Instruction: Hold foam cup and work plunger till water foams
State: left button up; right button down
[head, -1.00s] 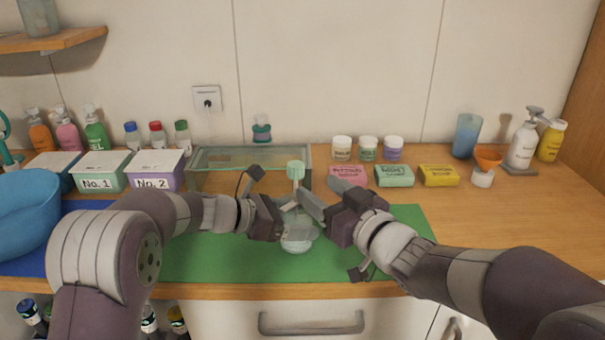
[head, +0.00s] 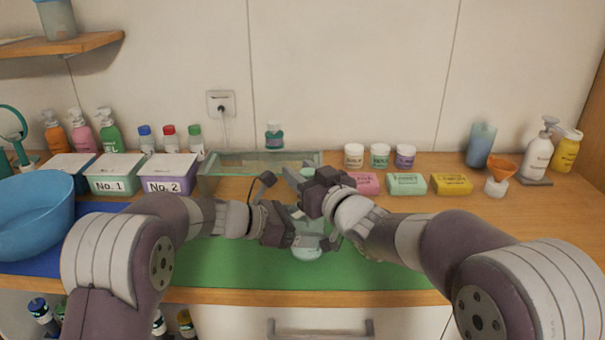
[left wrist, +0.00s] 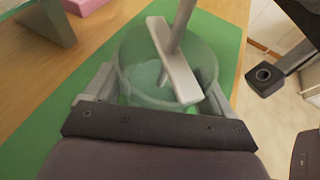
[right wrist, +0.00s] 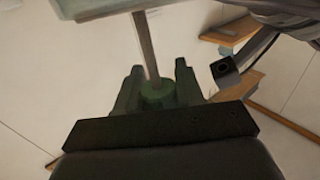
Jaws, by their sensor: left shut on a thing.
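The clear foam cup (head: 308,252) stands over the green mat, with my left gripper (head: 296,232) shut on it from the left. In the left wrist view the cup (left wrist: 135,88) sits between the two fingers, with pale, cloudy contents. A flat pale crosspiece (left wrist: 172,62) lies across its mouth, and the plunger rod (left wrist: 182,22) rises from it. My right gripper (head: 303,186) is above the cup and partly hides the plunger. In the right wrist view the green plunger knob (right wrist: 158,94) is between its fingers (right wrist: 157,88); whether they press on it is unclear.
The green mat (head: 215,265) lies on the wooden counter. A glass tray (head: 225,172) stands behind, with boxes (head: 168,187) and a blue basin (head: 35,205) at left. Soaps (head: 407,184) and jars (head: 380,157) stand at right. The front right counter is fairly clear.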

notch_tip(320, 180, down, 3)
jog(key=shift+r, duration=0.2)
jog(key=c, duration=0.8)
grip_release()
jog(key=v, duration=1.2)
